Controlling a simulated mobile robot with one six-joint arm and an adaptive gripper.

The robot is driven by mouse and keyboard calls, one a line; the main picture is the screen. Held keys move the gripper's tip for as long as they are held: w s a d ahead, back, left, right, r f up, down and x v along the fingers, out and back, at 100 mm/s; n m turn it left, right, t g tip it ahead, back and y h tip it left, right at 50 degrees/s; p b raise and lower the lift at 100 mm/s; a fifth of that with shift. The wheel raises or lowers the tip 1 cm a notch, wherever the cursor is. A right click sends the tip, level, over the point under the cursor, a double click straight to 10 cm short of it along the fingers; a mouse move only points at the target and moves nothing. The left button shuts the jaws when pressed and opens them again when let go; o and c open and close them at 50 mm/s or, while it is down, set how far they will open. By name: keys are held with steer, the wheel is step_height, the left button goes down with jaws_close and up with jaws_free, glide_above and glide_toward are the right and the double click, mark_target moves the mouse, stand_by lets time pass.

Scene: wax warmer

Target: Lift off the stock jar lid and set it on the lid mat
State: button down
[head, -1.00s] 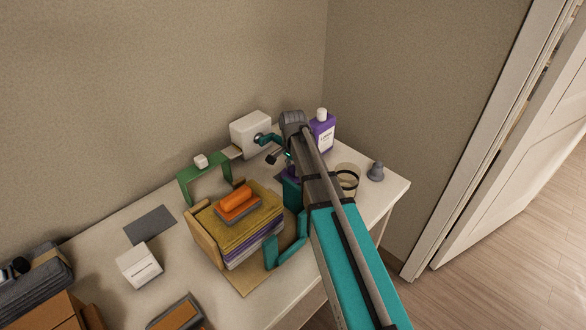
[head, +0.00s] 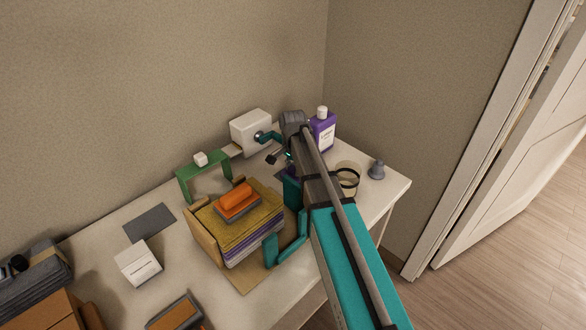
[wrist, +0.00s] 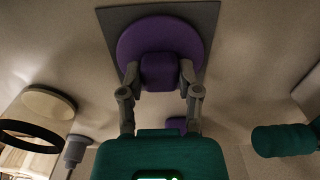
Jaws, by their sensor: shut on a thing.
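The purple round lid (wrist: 128,45) has a block-like knob. My gripper (wrist: 160,85) is shut on that knob in the wrist view. The lid lies over a flat grey square mat (wrist: 208,14), and the mat shows around its edges. I cannot tell whether the lid touches the mat. In the head view my arm hides most of the lid, and only a small purple patch shows beside my gripper. A pale round container with a black ring (head: 347,166) stands right of my arm; it also shows at the left of the wrist view (wrist: 48,102).
A purple bottle (head: 323,133) and a white box-shaped device (head: 250,130) stand behind my gripper. A grey cone-shaped piece (head: 376,170) stands near the right table edge. A green arch (head: 188,178) and a cloth stack (head: 238,226) are left of my arm.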

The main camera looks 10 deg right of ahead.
steer(key=shift+c, duration=1.1)
jaws_free()
steer(key=shift+r+p, duration=0.25)
steer(key=shift+p, duration=0.05)
steer(key=shift+r+p, duration=3.5)
steer(key=shift+r, duration=0.05)
steer(key=shift+r+p, duration=0.3)
